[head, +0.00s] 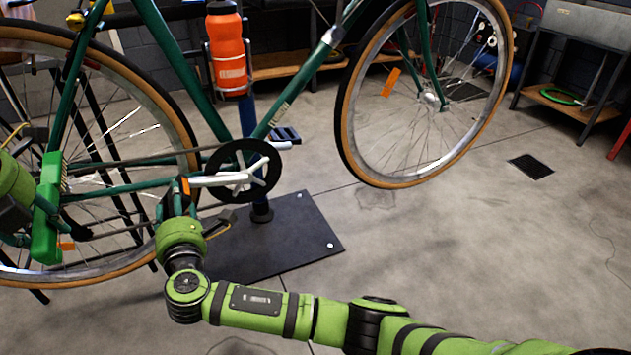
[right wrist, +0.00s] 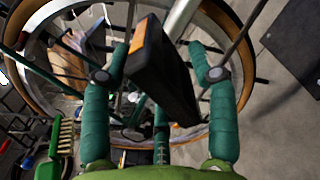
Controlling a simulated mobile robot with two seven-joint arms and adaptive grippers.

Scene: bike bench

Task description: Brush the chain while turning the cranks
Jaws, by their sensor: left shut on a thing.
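The green bike hangs on a stand. Its chainring (head: 243,170) and silver crank arm (head: 215,181) are mid-view. The chain (head: 125,160) runs left to the rear wheel hub. My left gripper (head: 22,205), at the left edge, is shut on the green brush (head: 46,215), whose bristles face right near the rear of the chain; I cannot tell whether they touch it. The brush also shows in the right wrist view (right wrist: 62,140). My right gripper (head: 178,200) is at the left crank's pedal. In the right wrist view its fingers stand apart on either side of the black pedal (right wrist: 160,75) with an orange reflector.
The rear wheel (head: 185,120) is close to both grippers. The stand's dark base plate (head: 300,235) lies on the floor below the cranks. An orange bottle (head: 228,55) sits on the frame. The front wheel (head: 350,150) is to the right. Floor at right is mostly clear.

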